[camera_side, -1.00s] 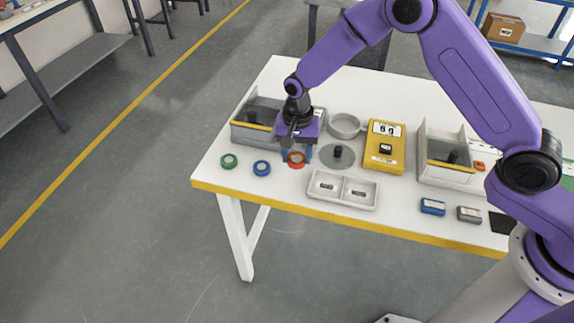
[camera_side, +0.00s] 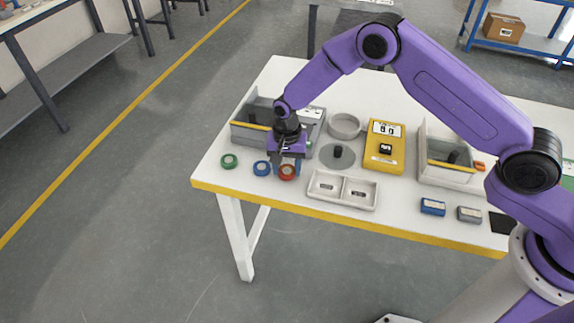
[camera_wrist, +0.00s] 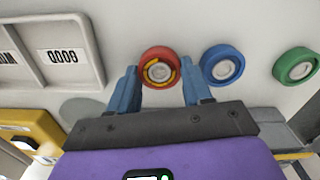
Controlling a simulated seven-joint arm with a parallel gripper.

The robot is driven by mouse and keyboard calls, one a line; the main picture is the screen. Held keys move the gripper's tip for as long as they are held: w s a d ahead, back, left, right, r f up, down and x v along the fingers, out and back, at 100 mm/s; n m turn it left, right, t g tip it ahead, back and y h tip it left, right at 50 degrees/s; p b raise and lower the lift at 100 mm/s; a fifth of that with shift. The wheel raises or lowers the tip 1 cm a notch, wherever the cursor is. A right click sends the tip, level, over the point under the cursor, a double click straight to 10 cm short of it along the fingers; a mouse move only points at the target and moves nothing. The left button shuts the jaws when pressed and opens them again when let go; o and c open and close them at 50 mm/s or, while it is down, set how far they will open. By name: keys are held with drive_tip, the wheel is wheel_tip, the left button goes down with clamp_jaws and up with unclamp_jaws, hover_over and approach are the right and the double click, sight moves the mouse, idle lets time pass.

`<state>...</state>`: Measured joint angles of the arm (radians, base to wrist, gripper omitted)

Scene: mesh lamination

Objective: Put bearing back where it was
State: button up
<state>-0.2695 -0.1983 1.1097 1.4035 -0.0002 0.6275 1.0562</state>
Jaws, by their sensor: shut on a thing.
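The bearing is a red ring with a pale metal centre and a yellow arc inside (camera_wrist: 160,68); it also shows in the side view (camera_side: 287,173). My gripper (camera_side: 287,163) is shut on it. In the wrist view the blue fingers (camera_wrist: 165,88) stand on either side of its near part. The red bearing is at the right end of a row, beside a blue ring (camera_side: 262,168) and a green ring (camera_side: 229,161), apart from the blue one. Whether it touches the table or hangs just above it, I cannot tell.
A white two-part tray (camera_side: 342,202) lies right of my gripper. Behind are a grey disc (camera_side: 328,158) with a black knob, a round dish (camera_side: 344,125), and a yellow scale (camera_side: 374,160). A grey bin (camera_side: 244,138) stands behind the rings. The white table's front edge (camera_side: 235,192) is near.

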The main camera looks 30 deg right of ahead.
sight(287, 170)
drive_tip(key=shift+f, duration=0.1)
drive_tip(key=o, duration=1.1)
wheel_tip(287, 170, up, 12)
drive_tip(key=shift+r, duration=0.15)
